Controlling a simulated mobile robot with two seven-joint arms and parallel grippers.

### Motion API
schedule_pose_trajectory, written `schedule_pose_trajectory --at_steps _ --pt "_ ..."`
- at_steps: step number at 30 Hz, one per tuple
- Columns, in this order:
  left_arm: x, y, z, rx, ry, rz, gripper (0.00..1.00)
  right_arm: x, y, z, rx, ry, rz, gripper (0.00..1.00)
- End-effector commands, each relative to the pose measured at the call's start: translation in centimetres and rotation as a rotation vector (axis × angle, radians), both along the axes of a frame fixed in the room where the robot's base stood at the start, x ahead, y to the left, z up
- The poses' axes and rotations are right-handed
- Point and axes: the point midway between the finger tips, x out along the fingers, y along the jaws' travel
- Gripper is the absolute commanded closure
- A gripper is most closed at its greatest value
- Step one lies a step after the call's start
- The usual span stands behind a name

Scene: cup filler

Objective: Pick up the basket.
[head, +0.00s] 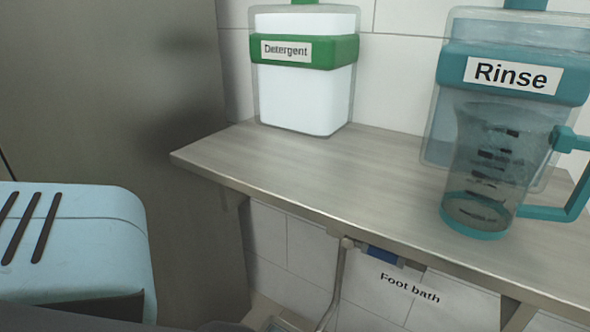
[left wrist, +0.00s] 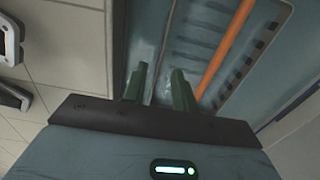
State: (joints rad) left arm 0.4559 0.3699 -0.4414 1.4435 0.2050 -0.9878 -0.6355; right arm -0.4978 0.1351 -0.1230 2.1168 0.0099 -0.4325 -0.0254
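I cannot make out a basket in either view. My left gripper (left wrist: 160,82) shows in the left wrist view. Its two dark green fingers stand apart with a gap between them, and I see nothing held there. Beyond the fingers is a blue-grey panel (left wrist: 200,45) with a row of dark slots and an orange bar; I cannot tell what it belongs to. Neither gripper shows in the head view, and my right gripper is in neither view.
A grey shelf (head: 290,165) on the tiled wall bears a detergent container (head: 305,95), a rinse container (head: 455,125) and a clear jug (head: 490,160) with a teal handle. A "Foot bath" label (head: 409,288) is below. A large grey panel (head: 180,110) stands left.

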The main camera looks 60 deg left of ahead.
Motion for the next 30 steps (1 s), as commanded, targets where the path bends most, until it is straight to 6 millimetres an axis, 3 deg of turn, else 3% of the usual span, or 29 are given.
schedule_pose_trajectory --at_steps 5,10,22,30 --pt "0.1 0.1 -0.1 0.002 0.002 -0.003 0.72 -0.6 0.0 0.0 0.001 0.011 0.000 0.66" --pt "0.0 0.0 -1.6 0.002 0.005 -0.001 0.72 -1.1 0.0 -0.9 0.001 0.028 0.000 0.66" --pt "0.1 -0.1 -3.2 0.002 0.001 -0.001 0.72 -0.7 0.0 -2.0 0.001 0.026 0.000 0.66" --pt "0.4 -0.5 -6.1 -0.001 0.003 0.000 0.72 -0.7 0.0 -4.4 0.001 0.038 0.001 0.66"
